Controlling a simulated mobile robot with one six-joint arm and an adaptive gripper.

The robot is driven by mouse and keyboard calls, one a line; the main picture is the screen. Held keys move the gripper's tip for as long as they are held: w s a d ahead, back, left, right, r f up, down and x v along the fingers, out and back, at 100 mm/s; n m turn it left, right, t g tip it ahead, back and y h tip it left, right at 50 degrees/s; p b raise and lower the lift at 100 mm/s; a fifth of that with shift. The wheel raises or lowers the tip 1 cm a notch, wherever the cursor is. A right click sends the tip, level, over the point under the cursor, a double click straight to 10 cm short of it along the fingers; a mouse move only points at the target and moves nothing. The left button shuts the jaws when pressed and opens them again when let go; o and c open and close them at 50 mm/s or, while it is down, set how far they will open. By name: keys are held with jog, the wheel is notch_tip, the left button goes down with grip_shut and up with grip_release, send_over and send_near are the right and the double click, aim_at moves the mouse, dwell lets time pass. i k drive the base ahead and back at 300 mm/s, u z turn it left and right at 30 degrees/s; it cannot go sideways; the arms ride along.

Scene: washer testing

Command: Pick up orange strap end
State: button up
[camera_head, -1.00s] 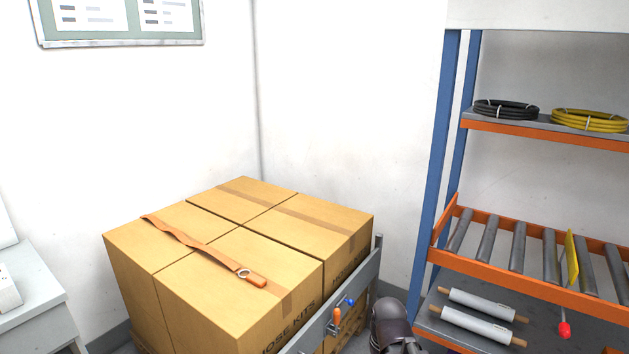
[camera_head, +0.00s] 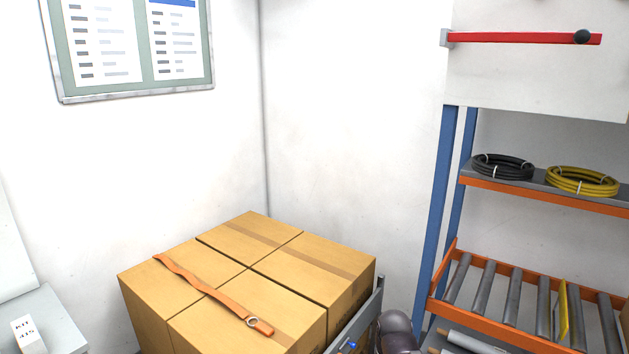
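The orange strap (camera_head: 205,287) lies loosely across the tops of the cardboard boxes (camera_head: 285,300). One end is at the far left edge of the boxes. The other end (camera_head: 262,328), with a metal ring and an orange tab, lies on the front box near its right side. A dark rounded part at the bottom edge, right of the boxes, seems to be a piece of my arm. My gripper's fingers are not in view.
A grey rail (camera_head: 362,318) with a blue knob runs along the right side of the boxes. A blue and orange rack (camera_head: 443,215) stands at the right, with a black hose coil (camera_head: 503,167), a yellow coil (camera_head: 582,181) and rollers. A grey cabinet (camera_head: 50,322) is at the left.

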aim_at(262, 328)
jog(key=z, duration=0.05)
jog(key=k, duration=1.35)
jog(key=u, duration=0.4)
jog(key=i, duration=1.65)
jog(key=z, duration=0.25)
